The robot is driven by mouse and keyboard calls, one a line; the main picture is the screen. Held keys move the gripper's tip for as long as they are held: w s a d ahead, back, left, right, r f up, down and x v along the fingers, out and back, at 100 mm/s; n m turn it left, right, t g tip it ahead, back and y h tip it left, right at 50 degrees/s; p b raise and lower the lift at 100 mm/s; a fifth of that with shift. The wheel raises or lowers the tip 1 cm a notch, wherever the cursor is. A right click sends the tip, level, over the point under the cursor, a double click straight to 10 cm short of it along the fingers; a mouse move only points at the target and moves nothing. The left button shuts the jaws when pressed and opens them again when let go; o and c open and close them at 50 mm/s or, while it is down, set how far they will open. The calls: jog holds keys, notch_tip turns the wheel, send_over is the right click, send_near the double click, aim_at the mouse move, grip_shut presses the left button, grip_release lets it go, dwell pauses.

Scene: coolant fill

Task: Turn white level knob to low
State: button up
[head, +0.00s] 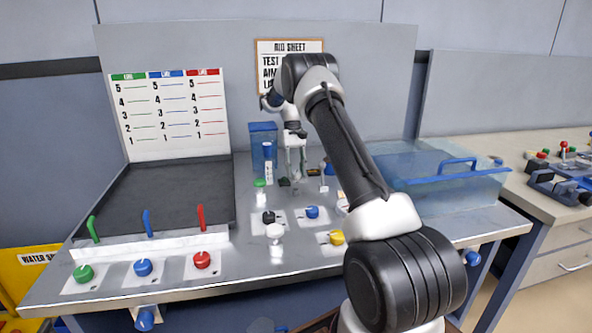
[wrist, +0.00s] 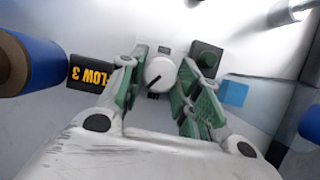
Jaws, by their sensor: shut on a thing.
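The white knob (wrist: 160,74) sits between the green pads of my gripper (wrist: 158,88) in the wrist view. The gripper is shut on it. A dark pointer line on the knob's face runs toward the bottom of the wrist view, slightly left. In the head view my gripper (head: 296,170) reaches down to the back part of the metal bench. The knob under it cannot be made out clearly there. In the wrist view a black label (wrist: 91,72) with yellow letters lies left of the knob, and a small blue square (wrist: 234,93) lies right of it.
A dark green block (wrist: 207,57) stands close beside the right finger. In the head view, blue (head: 312,212), yellow (head: 336,237) and black (head: 268,216) knobs lie in front. A clear tank (head: 450,203) stands right, and a dark tray (head: 165,200) lies left.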

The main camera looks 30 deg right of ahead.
dwell(0.4)
jog(key=o, duration=1)
jog(key=shift+o, duration=0.2)
jog(key=shift+r, duration=0.1)
jog(key=v, duration=1.2)
